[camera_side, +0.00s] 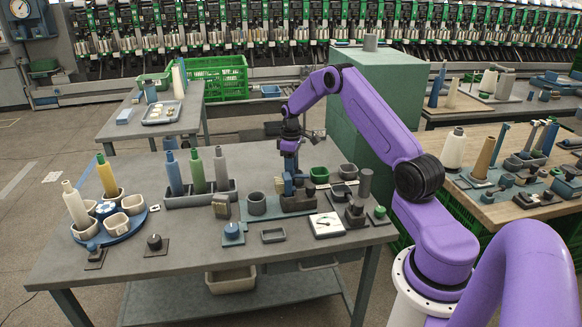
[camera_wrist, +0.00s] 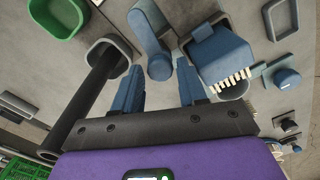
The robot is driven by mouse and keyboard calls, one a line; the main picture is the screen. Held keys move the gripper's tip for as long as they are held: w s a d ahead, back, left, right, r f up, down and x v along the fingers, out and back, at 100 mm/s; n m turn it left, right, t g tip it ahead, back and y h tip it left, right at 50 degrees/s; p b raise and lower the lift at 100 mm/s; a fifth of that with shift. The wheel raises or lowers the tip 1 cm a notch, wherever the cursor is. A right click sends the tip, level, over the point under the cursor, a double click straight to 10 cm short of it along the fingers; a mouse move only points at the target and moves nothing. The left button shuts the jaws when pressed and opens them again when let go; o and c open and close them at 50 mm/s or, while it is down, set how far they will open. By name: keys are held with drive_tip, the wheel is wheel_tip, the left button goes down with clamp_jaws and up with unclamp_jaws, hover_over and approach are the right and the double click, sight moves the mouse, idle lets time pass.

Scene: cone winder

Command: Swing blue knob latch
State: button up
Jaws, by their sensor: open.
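A blue lever latch (camera_wrist: 148,35) with a rounded knob end (camera_wrist: 160,67) lies on a grey plate in the wrist view. Its knob end shows between the tips of my gripper (camera_wrist: 159,72). I cannot tell whether the fingers touch it. The two blue fingers are apart and nothing is clamped between them. In the side view my gripper (camera_side: 290,165) points down over the middle of the bench, at the dark grey holder (camera_side: 298,203). The arm and small size hide the latch there.
A blue block with pale bristles (camera_wrist: 222,55) sits right of the fingers. A dark post (camera_wrist: 97,90) and a green bowl (camera_wrist: 58,14) are to the left. In the side view, a bobbin rack (camera_side: 200,198) and round blue turntable (camera_side: 118,228) stand left on the bench.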

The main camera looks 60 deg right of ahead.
drive_tip(key=shift+f, duration=0.25)
clamp_jaws()
